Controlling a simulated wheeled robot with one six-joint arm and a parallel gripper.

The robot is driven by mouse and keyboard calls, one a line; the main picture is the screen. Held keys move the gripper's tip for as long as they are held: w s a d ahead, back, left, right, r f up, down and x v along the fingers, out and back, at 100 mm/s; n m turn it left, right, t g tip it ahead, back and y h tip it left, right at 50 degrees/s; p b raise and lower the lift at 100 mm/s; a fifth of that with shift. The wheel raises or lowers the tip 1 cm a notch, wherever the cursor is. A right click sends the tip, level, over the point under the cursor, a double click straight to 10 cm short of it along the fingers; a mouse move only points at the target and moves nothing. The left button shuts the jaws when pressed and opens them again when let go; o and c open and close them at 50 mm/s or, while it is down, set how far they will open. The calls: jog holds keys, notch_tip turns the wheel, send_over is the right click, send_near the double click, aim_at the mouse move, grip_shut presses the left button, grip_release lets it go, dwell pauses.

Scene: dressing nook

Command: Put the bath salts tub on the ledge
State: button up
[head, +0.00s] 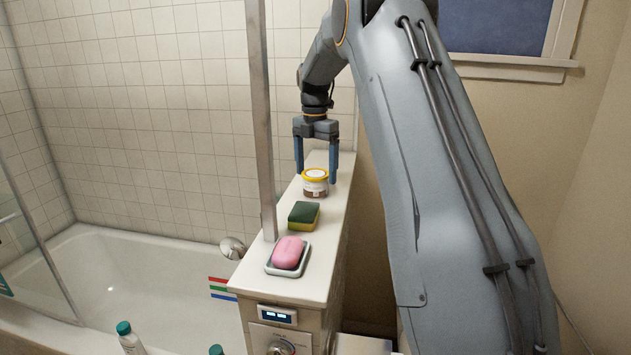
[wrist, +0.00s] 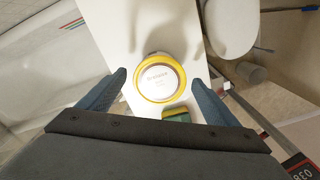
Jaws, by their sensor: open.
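The bath salts tub (head: 315,184), a small jar with a yellow-rimmed lid and a brown lower part, stands upright on the white ledge (head: 256,269) beside the bathtub. In the wrist view the tub's round lid (wrist: 158,78) lies just ahead of the fingertips, roughly centred between them. My gripper (head: 316,177) is open above the ledge, fingers pointing down, one on each side of the tub. It also shows in the wrist view (wrist: 159,82). I see a gap between each finger and the tub in the wrist view.
A green and yellow sponge (head: 303,215) sits on the ledge in front of the tub. A pink soap (head: 288,252) in a dish (head: 270,268) is nearer. A metal post (head: 262,120) rises at the ledge's left edge. The bathtub (head: 150,290) is left.

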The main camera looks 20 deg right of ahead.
aim_at(316, 173)
notch_tip(316, 173, up, 9)
jog(key=b, duration=0.3)
jog(key=shift+w+f, duration=0.1)
jog(key=shift+f, duration=0.1)
jog(key=shift+r, duration=0.3)
